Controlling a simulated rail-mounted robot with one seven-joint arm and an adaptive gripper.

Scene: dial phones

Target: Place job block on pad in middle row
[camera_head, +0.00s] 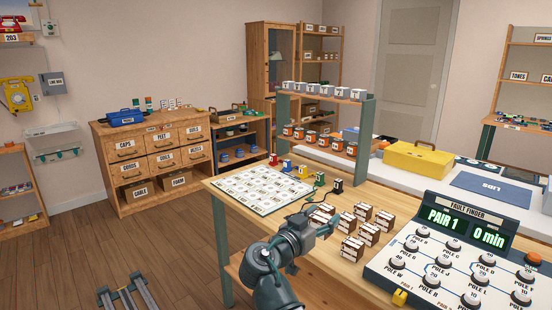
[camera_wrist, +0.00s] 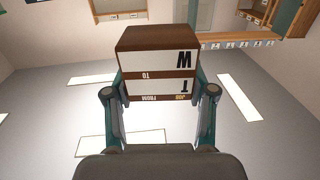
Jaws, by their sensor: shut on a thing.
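My gripper (camera_head: 312,229) is at the near edge of the wooden table, beside the group of job blocks. The wrist view shows my gripper (camera_wrist: 158,108) shut on a brown job block (camera_wrist: 158,62) with white faces. Its label reads upside down, with "JOB", "FROM" T and "TO" W. In the head view I cannot clearly separate the held block from the blocks by the gripper. Several other brown-and-white job blocks (camera_head: 368,234) stand on the table right of my gripper. A white board (camera_head: 262,189) with rows of printed cells lies left of it.
Small coloured pieces, including a red one (camera_head: 273,159) and a black one (camera_head: 338,186), stand along the board's far and right sides. A green-framed rack (camera_head: 367,125) rises behind. The fault finder panel (camera_head: 440,262) fills the right. A yellow box (camera_head: 417,160) sits on the back counter.

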